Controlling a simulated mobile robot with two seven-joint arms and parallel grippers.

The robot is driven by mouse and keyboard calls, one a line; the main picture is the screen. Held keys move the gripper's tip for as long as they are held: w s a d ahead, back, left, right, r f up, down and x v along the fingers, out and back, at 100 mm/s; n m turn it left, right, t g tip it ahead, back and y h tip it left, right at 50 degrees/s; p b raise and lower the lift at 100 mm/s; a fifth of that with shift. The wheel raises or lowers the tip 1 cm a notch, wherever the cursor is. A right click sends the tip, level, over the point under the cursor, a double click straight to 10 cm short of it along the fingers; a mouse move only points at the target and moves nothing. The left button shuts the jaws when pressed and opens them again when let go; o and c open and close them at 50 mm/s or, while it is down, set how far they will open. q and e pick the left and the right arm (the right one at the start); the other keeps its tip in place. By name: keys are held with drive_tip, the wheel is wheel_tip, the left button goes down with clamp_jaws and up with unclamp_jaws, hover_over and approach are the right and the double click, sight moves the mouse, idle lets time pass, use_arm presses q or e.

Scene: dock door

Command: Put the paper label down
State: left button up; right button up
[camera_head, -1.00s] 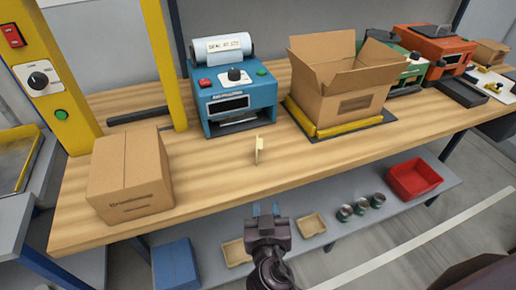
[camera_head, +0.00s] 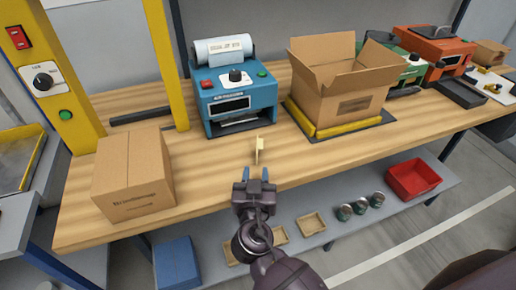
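My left gripper is not in view.
A closed carton (camera_head: 133,180) stands at the bench's left. An open carton (camera_head: 345,85) sits on a yellow-edged dark platform to the right. A lower shelf holds a red bin (camera_head: 413,180), small trays and several cans. The bench around the label is clear.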

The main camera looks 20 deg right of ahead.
drive_tip(key=x, duration=0.1)
drive_tip(key=p+x, duration=0.1)
drive_tip(key=x, duration=0.1)
drive_tip(key=shift+w+r, duration=0.3)
drive_tip(key=shift+r, duration=0.1)
drive_tip(key=shift+w+d+f, duration=0.15)
drive_tip(key=shift+w+d, duration=0.15)
drive_tip(key=shift+w, duration=0.3)
clamp_jaws()
